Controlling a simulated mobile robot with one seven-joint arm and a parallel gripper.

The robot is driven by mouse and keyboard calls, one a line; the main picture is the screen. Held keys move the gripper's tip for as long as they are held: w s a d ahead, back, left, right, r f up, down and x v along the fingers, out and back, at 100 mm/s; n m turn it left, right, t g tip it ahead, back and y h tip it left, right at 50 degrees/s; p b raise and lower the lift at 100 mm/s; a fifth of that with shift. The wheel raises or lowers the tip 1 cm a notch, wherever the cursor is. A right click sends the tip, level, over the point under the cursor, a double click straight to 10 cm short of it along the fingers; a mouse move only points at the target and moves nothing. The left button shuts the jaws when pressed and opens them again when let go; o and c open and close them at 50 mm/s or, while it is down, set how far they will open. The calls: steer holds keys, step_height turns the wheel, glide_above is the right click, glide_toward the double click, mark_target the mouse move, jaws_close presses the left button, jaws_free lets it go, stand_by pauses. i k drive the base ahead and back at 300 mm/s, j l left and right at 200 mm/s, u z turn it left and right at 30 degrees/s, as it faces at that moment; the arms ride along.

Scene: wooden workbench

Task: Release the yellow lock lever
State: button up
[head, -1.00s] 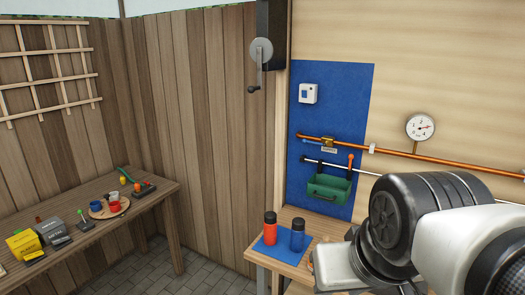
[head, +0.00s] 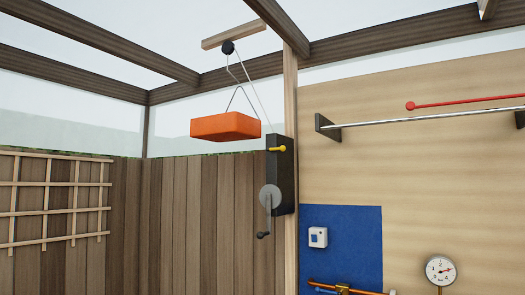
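The yellow lock lever (head: 278,149) sits near the top of a black winch housing (head: 279,190) fixed to the wooden post. It lies roughly level, with its round knob toward the right. Below it on the same housing is a grey winch disc with a crank handle (head: 265,225) hanging down. An orange block (head: 225,127) hangs from a hook and line under a pulley (head: 228,47), up and to the left of the lever. My gripper is not in view.
A blue panel (head: 345,235) with a white switch box (head: 318,237) is right of the post. A pressure gauge (head: 440,269) and an orange pipe (head: 330,286) are low on the wall. A metal rail (head: 420,117) and red rod (head: 460,103) are higher right.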

mark_target(282, 149)
steer(key=i+j+u, duration=0.2)
steer(key=i, duration=0.3)
steer(key=i+j+u, duration=0.2)
steer(key=i, duration=0.25)
steer(key=i+j+u, duration=0.15)
steer(key=i, duration=0.4)
steer(key=j, duration=0.25)
steer(key=l, duration=0.15)
